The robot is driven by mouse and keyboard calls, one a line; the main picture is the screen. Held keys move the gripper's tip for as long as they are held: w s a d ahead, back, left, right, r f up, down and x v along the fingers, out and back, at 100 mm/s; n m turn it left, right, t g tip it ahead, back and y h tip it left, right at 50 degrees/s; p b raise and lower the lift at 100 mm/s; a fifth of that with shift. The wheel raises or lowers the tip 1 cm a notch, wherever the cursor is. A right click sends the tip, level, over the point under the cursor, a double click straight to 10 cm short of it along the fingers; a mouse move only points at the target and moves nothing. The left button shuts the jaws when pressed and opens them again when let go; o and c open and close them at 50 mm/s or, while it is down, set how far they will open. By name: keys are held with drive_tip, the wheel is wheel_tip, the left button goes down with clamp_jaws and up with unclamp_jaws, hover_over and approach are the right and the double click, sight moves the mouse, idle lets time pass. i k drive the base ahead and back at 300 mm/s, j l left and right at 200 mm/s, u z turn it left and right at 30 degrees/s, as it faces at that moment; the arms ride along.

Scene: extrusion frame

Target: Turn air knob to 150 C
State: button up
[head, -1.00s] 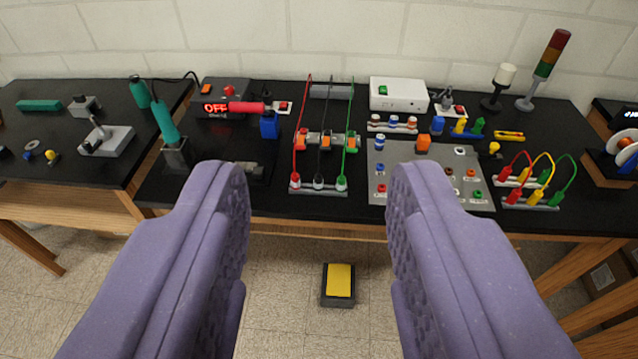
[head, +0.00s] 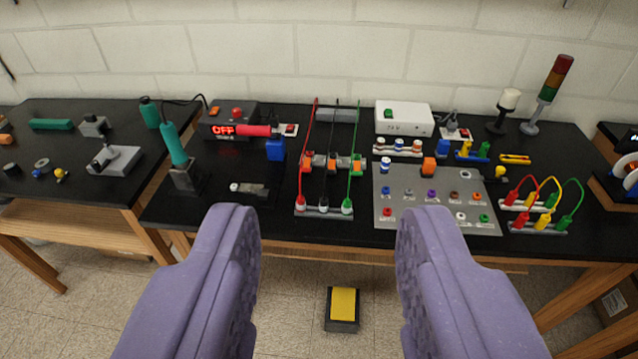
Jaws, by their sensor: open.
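A black station box (head: 222,112) stands at the back left of the dark bench. Its red display (head: 222,130) reads OFF. On top are a small orange button (head: 214,110) and a round red knob (head: 237,112). No air label or temperature scale is readable, so I cannot tell which control is the air knob. A red-handled tool (head: 252,131) lies in front of the box, its end at a blue holder (head: 275,150). My gripper (head: 328,225) is open and empty, in the foreground, well apart from the station.
A teal-handled tool (head: 173,145) stands in a metal holder left of the station. Red, black and green leads (head: 355,150) arch over the bench centre. A grey panel (head: 400,205) and a signal tower (head: 549,90) are at right. A yellow pedal (head: 343,302) is on the floor.

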sight(237, 113)
drive_tip(key=i+j, duration=0.35)
drive_tip(key=i, duration=0.2)
drive_tip(key=i+j+z, duration=0.1)
drive_tip(key=i+j, duration=0.25)
drive_tip(key=i, duration=0.2)
drive_tip(key=i+j, duration=0.4)
drive_tip(key=i, duration=0.15)
drive_tip(key=i+j, duration=0.1)
drive_tip(key=i, duration=0.25)
drive_tip(key=i+j, duration=0.15)
drive_tip(key=i, duration=0.25)
drive_tip(key=l+z, duration=0.05)
